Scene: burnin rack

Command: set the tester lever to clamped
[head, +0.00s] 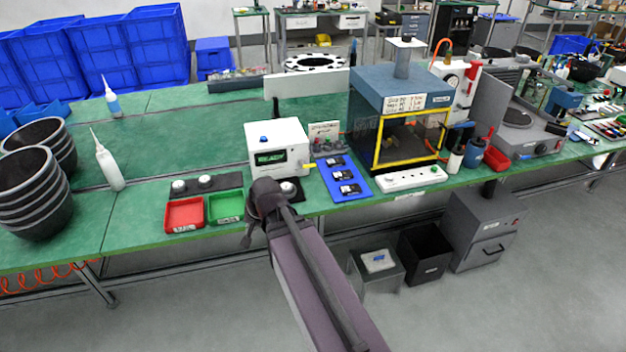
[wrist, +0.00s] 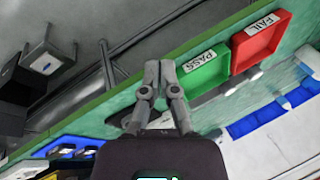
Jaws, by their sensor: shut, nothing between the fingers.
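The tester (head: 272,146) is a white box with a lit green display on the bench in the head view. A small yellow piece (head: 308,165) sticks out at its lower right side; it may be the lever, but its setting cannot be told. My gripper (head: 262,195) is in front of the tester's lower front and hides part of it. In the wrist view my gripper (wrist: 160,68) has its fingertips together with nothing between them, near the bench edge and the green PASS tray. The lever cannot be made out in the wrist view.
A red tray (head: 184,214) and green tray (head: 226,206) stand left of the tester; the wrist view shows the red one (wrist: 262,42) marked FAIL. A blue tray (head: 334,168) with dark modules lies to its right, beside a yellow-framed chamber (head: 366,145).

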